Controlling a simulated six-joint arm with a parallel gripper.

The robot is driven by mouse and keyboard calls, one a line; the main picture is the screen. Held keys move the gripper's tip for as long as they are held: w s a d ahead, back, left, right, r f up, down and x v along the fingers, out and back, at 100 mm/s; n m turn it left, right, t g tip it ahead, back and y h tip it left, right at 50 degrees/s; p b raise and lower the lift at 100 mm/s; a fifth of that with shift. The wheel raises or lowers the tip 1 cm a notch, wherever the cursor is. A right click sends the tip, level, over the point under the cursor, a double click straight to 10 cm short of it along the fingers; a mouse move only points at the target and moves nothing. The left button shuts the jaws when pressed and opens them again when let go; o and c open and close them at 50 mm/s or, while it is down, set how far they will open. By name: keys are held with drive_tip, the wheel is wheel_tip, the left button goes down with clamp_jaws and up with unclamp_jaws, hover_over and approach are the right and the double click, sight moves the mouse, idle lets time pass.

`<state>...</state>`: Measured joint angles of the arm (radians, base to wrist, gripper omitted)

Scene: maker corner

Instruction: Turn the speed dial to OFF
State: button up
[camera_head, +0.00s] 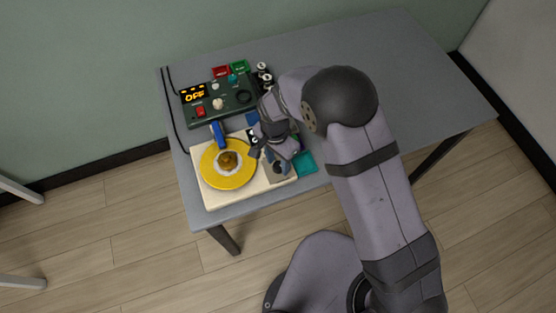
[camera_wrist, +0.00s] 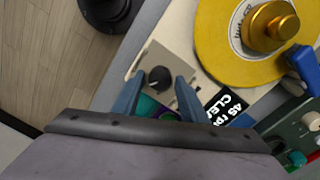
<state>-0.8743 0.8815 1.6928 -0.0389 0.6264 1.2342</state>
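The speed dial (camera_wrist: 158,79) is a small dark knob on a light grey plate (camera_wrist: 178,97) at the corner of a cream turntable base (camera_head: 212,199). In the wrist view my gripper (camera_wrist: 159,76) has its two blue fingers apart, with the dial showing between their tips and a gap on each side. I cannot tell whether the fingers reach down to the knob's height. In the head view my gripper (camera_head: 267,158) is over the front right part of the base, partly covering the plate. I cannot read the dial's setting.
A yellow record (camera_head: 215,173) with a gold centre piece lies on the base, beside a blue arm (camera_head: 217,134). Behind stands a dark green control box (camera_head: 240,96) whose display (camera_head: 194,94) reads OFF. A teal tray (camera_head: 306,164) is close on the right. The table's right side is clear.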

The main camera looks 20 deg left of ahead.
drive_tip(key=c, duration=0.7)
drive_tip(key=shift+n, duration=0.4)
drive_tip(key=n+b, duration=0.1)
drive_tip(key=n, duration=0.3)
drive_tip(key=shift+a+n, duration=0.1)
drive_tip(key=shift+n, duration=0.2)
drive_tip(key=n+b, duration=0.1)
drive_tip(key=n, duration=0.5)
drive_tip(key=shift+s+t, duration=0.1)
drive_tip(key=shift+t, duration=0.3)
drive_tip(key=n, duration=0.6)
drive_tip(key=shift+n+y, duration=0.3)
drive_tip(key=shift+n, duration=0.1)
drive_tip(key=n+p, duration=0.1)
drive_tip(key=n, duration=0.4)
drive_tip(key=shift+n, duration=0.4)
